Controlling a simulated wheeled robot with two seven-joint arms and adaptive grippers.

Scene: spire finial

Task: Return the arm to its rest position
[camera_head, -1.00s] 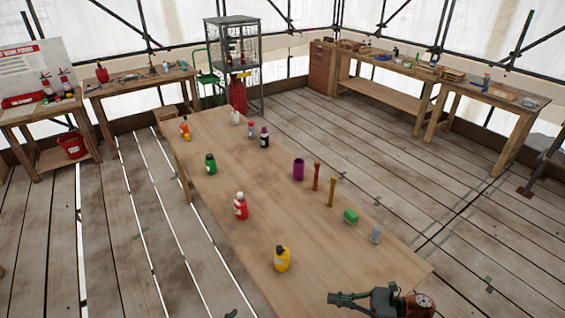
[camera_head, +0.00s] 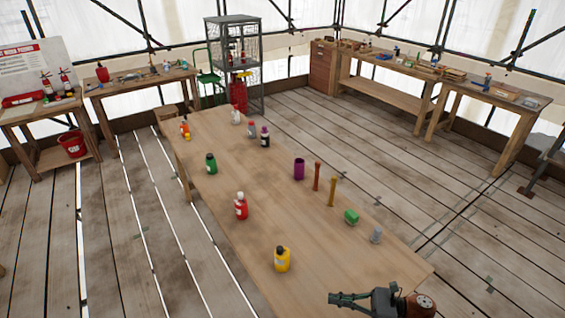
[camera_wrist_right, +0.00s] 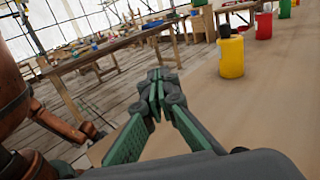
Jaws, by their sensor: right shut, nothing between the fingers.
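My right gripper (camera_head: 334,298) is at the near right corner of the long wooden table (camera_head: 290,225). It is shut and empty, its fingers pointing left in the head view. In the right wrist view its green-padded fingers (camera_wrist_right: 157,88) meet at the tips with nothing between them. The nearest object to it is a yellow bottle (camera_head: 282,259), standing upright and apart from the fingers; it also shows in the wrist view (camera_wrist_right: 231,55). My left gripper is not in view.
Side benches (camera_head: 395,75) and a wire cage (camera_head: 232,62) are farther off.

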